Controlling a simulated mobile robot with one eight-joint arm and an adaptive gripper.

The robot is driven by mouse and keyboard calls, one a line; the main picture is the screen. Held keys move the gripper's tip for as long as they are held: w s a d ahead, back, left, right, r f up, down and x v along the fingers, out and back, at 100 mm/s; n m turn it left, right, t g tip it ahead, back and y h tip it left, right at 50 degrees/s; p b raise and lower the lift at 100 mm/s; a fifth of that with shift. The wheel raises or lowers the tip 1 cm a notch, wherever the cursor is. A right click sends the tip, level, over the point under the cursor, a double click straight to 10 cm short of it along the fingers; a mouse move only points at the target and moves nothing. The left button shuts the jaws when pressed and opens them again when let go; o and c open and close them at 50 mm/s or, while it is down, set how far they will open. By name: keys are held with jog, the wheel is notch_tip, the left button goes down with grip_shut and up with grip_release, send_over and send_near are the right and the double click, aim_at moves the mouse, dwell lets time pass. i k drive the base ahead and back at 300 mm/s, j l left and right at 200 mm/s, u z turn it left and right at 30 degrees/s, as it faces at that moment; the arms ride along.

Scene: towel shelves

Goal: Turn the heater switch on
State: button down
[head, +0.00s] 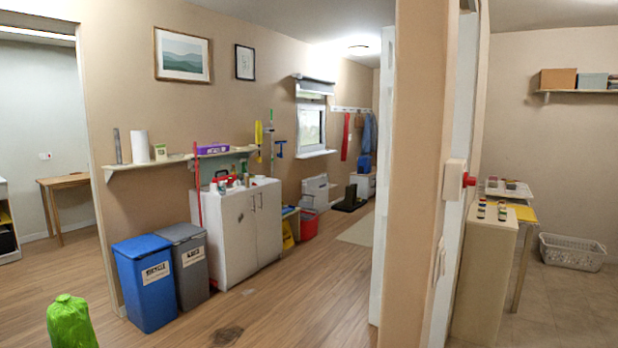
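No switch here is clearly marked as the heater switch. A small white wall plate with a red spot (45,156) is on the wall of the room at far left, above a wooden table. It is too small to read or to tell on from off. A white box (455,180) with a red knob (469,180) is fixed to the end of the near partition wall, right of the middle. I cannot tell whether either one is for a heater. My gripper is not in view.
A blue bin (146,283), a grey bin (185,266) and a white cabinet (240,232) line the left wall. A green bag (70,322) sits at the lower left. The partition wall (415,180) divides the view. Wooden floor (285,310) is mostly clear in the middle.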

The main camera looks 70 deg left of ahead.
aim_at(469, 180)
jog(key=u, duration=1.75)
jog(key=i+l+u, duration=0.15)
jog(key=l, duration=0.2)
jog(key=i+l+u, duration=0.1)
jog(key=l, duration=0.3)
jog(key=i+l+u, duration=0.15)
jog(key=l, duration=0.25)
jog(key=i, duration=0.05)
